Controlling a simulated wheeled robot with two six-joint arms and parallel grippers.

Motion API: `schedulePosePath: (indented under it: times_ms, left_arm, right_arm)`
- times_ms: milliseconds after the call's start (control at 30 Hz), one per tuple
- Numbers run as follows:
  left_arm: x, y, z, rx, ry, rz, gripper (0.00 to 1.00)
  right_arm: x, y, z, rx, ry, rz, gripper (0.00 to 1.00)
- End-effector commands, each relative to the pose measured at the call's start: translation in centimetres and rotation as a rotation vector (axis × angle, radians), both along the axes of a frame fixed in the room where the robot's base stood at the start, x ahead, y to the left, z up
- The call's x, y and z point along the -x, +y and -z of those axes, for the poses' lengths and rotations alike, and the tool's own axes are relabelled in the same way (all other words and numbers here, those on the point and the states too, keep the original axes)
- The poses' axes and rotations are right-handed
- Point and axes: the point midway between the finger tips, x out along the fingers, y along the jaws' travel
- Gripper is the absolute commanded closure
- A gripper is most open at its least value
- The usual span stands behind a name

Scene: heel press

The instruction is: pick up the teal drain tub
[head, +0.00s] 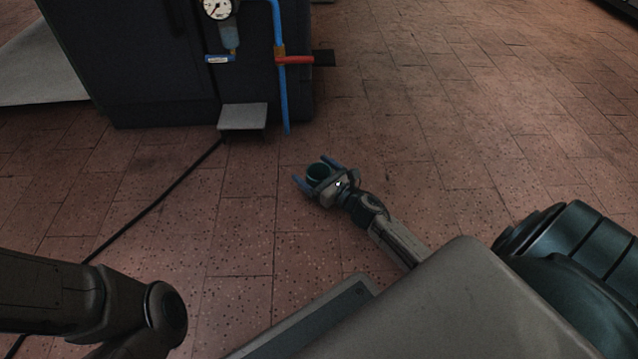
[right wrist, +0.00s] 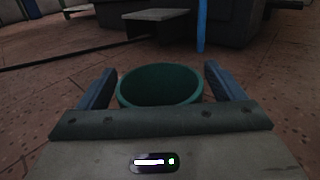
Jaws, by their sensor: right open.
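The teal drain tub (head: 318,172) is small and round with an open top. It stands upright on the tiled floor in front of the dark machine. In the right wrist view the tub (right wrist: 160,86) sits between the two blue fingers of my right gripper (right wrist: 157,88), with a small gap on either side. My right gripper (head: 312,172) is open, with one finger on each side of the tub. The tub's lower part is hidden by the gripper body. My left arm shows at the lower left, but its gripper is out of view.
The dark machine (head: 160,70) stands behind, with a gauge (head: 217,8), a blue pipe (head: 281,70), a red lever (head: 295,61) and a grey pedal (head: 243,116) low at its front. A black cable (head: 155,205) crosses the floor at left. The floor to the right is clear.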

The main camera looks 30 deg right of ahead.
Motion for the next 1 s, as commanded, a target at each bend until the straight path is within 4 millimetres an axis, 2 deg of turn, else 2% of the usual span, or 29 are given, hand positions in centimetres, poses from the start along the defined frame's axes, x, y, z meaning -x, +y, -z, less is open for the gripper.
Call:
schedulePosePath:
  times_ms: [267,367,500,533,833,1000]
  left_arm:
    - [0.0,0.0,0.0,0.000,0.001,0.000,0.64]
    - [0.0,0.0,0.0,0.000,0.001,0.000,0.64]
    - [0.0,0.0,0.0,0.000,0.001,0.000,0.64]
    - [0.0,0.0,0.0,0.000,0.001,0.000,0.64]
    - [-0.1,0.0,-0.3,-0.001,0.002,0.000,0.64]
    - [-0.1,0.0,-2.1,-0.001,0.004,0.000,0.64]
  right_arm:
    - [-0.3,0.0,0.0,0.000,0.001,0.000,0.11]
    - [-0.3,0.0,0.0,0.000,0.001,0.000,0.27]
    - [-0.2,0.0,0.0,0.000,0.001,0.000,0.54]
    - [-0.2,0.0,0.0,0.000,0.001,0.000,0.57]
    - [-0.3,0.0,-0.3,0.001,0.000,0.000,0.57]
    - [-0.3,0.0,-2.4,0.002,0.000,0.000,0.57]
